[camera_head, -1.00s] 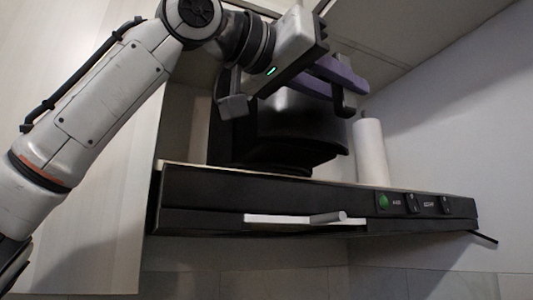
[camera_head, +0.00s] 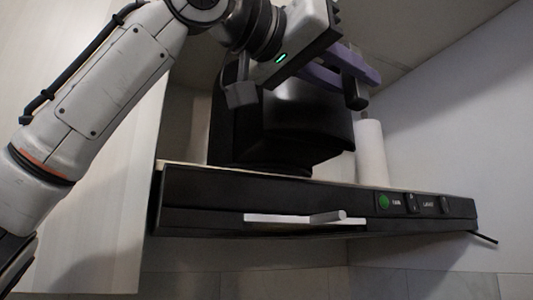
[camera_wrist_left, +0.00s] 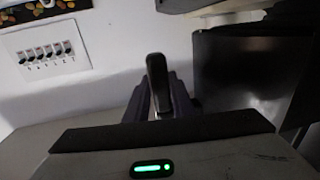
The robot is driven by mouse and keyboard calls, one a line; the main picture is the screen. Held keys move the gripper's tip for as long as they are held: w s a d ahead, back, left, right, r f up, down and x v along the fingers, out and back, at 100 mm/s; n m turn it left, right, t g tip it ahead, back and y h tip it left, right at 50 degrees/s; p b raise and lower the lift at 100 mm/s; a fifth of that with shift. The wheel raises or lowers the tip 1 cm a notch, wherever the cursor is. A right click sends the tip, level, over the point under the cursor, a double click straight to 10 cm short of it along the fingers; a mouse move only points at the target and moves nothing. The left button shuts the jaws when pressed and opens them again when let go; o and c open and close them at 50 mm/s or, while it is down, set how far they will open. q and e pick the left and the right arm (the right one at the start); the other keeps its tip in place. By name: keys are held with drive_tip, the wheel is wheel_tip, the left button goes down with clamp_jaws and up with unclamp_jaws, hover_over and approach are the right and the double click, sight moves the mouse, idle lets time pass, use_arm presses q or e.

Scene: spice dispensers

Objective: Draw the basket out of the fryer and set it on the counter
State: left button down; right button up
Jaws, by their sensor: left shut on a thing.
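The black fryer (camera_head: 225,130) stands on the black-fronted unit in the head view. Its basket (camera_head: 308,115) has a glossy, rounded dark front that juts toward the right. A dark handle (camera_head: 357,95) sticks out from the basket; it also shows as an upright dark bar in the left wrist view (camera_wrist_left: 158,80). My left gripper (camera_head: 350,75) has purple fingers, and they are shut on this handle from both sides. The handle's join to the basket is partly hidden by the fingers. My right gripper is not in view.
A white roll (camera_head: 371,150) stands just right of the basket. The unit's front (camera_head: 300,195) has a white bar handle (camera_head: 295,217) and a green button (camera_head: 383,201). The left wrist view shows a wall plate with several switches (camera_wrist_left: 47,53).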

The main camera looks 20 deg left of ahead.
use_arm(q)
drive_tip(key=shift+s+d, duration=0.75)
drive_tip(key=shift+s, duration=0.1)
idle(0.4)
drive_tip(key=s+d, duration=0.2)
drive_tip(key=shift+s+d+r, duration=0.1)
drive_tip(key=shift+s+d, duration=0.2)
drive_tip(key=shift+d, duration=0.05)
idle(0.5)
